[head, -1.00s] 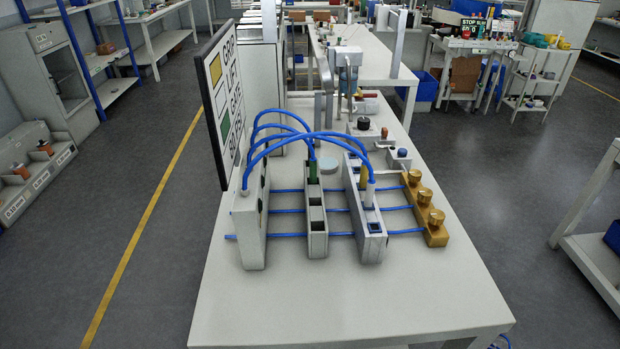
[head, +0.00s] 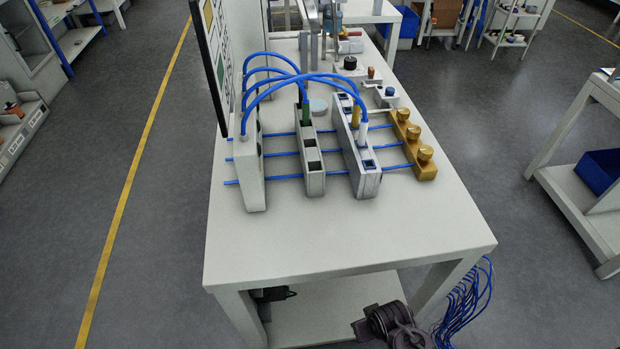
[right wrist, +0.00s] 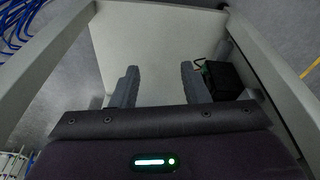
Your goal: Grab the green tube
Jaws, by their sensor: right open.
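The green tube (head: 306,114) stands upright in the middle grey block (head: 314,180) on the table, with a blue cable curving from its top. Its lower part is hidden in the block. My right gripper (right wrist: 158,84) shows in the right wrist view, open and empty, low beside the table's lower shelf. Part of my right arm shows at the bottom of the head view, well below and in front of the tabletop. My left gripper is not in view.
A left block (head: 249,175) and a right block (head: 362,160) flank the middle one, with blue rods passing across. A white tube (head: 362,132), a yellow tube (head: 355,115) and a brass-knobbed block (head: 413,145) stand to the right. The front tabletop (head: 340,235) is clear.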

